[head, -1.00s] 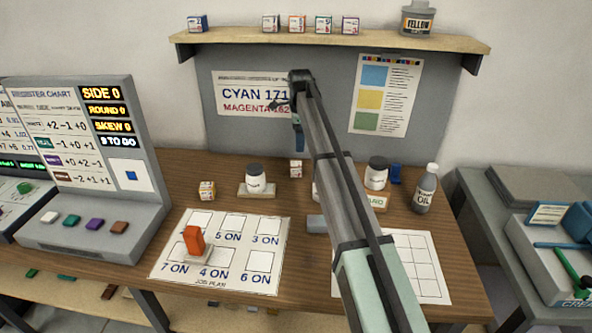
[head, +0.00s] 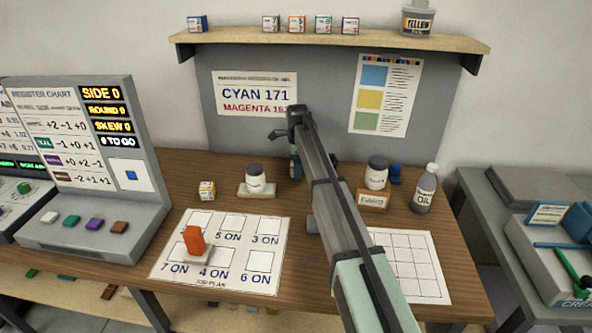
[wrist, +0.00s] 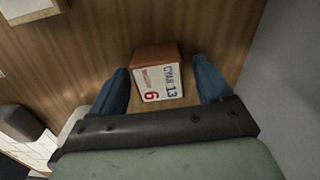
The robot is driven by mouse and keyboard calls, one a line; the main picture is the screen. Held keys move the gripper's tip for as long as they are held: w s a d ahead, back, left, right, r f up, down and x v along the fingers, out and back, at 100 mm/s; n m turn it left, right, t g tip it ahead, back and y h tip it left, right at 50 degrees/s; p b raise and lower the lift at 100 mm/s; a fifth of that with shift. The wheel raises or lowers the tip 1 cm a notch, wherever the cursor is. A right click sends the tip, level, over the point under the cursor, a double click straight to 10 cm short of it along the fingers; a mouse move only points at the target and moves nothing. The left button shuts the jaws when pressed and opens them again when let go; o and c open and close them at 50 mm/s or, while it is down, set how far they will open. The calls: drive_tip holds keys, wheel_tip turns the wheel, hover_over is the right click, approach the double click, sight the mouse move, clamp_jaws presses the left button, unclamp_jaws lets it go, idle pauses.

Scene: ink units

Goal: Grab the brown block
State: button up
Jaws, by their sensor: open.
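The brown block (wrist: 158,56) shows in the wrist view, with a brown top and a white face printed with cyan and magenta numbers. It rests on the wooden table. My gripper (wrist: 161,70) is open, with one blue finger to each side of the block and a gap on both sides. I cannot tell how far the fingertips reach down beside it. In the head view my gripper (head: 295,168) is low at the back of the table, and the block is hidden there by the gripper.
A white jar on a wooden stand (head: 255,180) is left of my gripper. A small labelled block (head: 207,190) stands further left. Another jar (head: 376,173) and an oil bottle (head: 424,190) stand to the right. The grey back panel (head: 320,125) rises behind.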

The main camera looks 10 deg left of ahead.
drive_tip(key=shift+f, duration=0.1)
drive_tip(key=c, duration=1)
drive_tip(key=shift+c, duration=0.2)
